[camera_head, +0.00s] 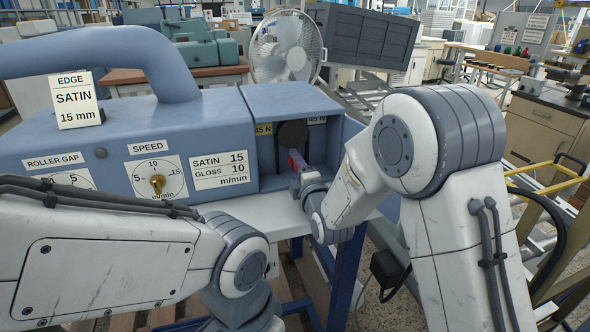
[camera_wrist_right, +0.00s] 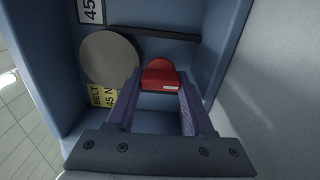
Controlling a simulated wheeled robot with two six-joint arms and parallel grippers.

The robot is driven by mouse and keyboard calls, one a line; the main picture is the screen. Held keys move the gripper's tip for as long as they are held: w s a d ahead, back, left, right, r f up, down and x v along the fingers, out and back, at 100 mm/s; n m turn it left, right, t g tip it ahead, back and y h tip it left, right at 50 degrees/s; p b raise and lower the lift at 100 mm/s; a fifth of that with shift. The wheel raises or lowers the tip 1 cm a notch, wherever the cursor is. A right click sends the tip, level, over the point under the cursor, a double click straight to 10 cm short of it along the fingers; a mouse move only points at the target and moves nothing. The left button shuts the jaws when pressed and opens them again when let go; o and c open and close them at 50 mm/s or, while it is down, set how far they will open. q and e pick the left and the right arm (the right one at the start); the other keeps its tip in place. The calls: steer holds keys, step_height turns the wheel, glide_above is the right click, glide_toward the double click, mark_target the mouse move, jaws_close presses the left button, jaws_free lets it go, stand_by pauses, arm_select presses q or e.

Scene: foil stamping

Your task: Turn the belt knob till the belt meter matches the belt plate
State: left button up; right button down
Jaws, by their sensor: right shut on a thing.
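My right gripper (camera_head: 297,163) reaches into the open blue compartment at the right end of the machine. In the right wrist view it (camera_wrist_right: 159,84) is shut on a red knob (camera_wrist_right: 161,74), whose rounded top shows between the fingertips. A yellow belt plate (camera_wrist_right: 103,96) reads "BELT 45 N"; it also shows in the head view (camera_head: 263,129). A plain grey round disc (camera_wrist_right: 109,58) is beside the knob and looks dark in the head view (camera_head: 293,133). It may be the belt meter; no scale or needle is visible on it. My left gripper is out of view.
The compartment's blue walls (camera_head: 267,159) stand close around my right gripper. A second plate (camera_head: 317,119) reads "45 N". The machine front has a speed dial (camera_head: 157,181) and a SATIN/GLOSS plate (camera_head: 220,170). My left forearm crosses in front of the machine.

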steer(key=shift+d, duration=0.1)
stand_by(0.4)
steer(key=c, duration=0.6)
jaws_free()
steer(key=shift+o, duration=0.2)
steer(key=b+v, duration=0.1)
steer(key=v, duration=0.9)
steer(key=shift+s, duration=0.3)
